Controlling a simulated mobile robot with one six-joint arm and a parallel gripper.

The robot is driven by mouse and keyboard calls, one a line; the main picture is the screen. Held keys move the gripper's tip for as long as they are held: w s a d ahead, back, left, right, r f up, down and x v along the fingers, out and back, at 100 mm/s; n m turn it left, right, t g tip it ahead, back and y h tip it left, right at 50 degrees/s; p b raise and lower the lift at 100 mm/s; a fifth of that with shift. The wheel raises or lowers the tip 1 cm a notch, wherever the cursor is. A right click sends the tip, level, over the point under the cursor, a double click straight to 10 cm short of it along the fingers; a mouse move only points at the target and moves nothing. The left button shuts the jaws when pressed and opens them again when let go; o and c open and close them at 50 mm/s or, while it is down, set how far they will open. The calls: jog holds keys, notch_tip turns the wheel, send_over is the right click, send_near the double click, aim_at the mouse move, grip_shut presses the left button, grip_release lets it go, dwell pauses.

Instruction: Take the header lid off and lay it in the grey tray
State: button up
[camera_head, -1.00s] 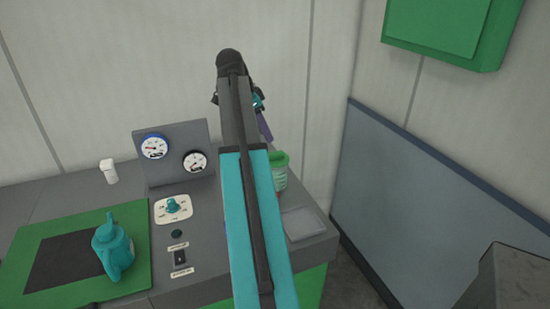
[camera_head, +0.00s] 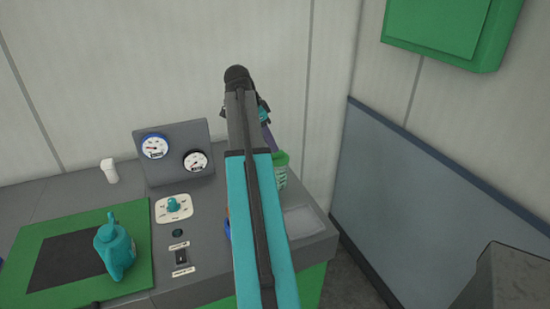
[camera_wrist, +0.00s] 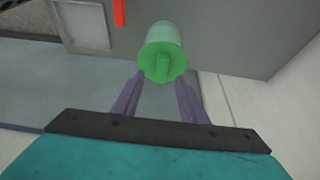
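The header is a green, partly see-through cylinder (camera_head: 281,172) on the right part of the counter, partly hidden behind my arm. In the wrist view its green lid (camera_wrist: 160,64) faces the camera, with a raised grip bar across it, and appears seated on the cylinder. My gripper (camera_wrist: 160,80) is open, its two purple fingers spread either side of the lid's near edge, with nothing held. I cannot tell the remaining distance to the lid. In the head view one purple finger (camera_head: 268,139) shows above and left of the header. The grey tray (camera_head: 303,221) lies empty on the counter's right end.
A panel with two gauges (camera_head: 173,152) stands left of my arm. A teal jug (camera_head: 115,251) stands on a green mat (camera_head: 143,270). A white knob plate (camera_head: 173,208) and a switch (camera_head: 181,257) lie between. A blue-grey board (camera_head: 430,215) stands at right.

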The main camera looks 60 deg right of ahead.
aim_at(276, 156)
jog(key=shift+p+x, duration=0.65)
jog(key=shift+x, duration=1.55)
jog(key=shift+w+d, duration=0.1)
grip_shut()
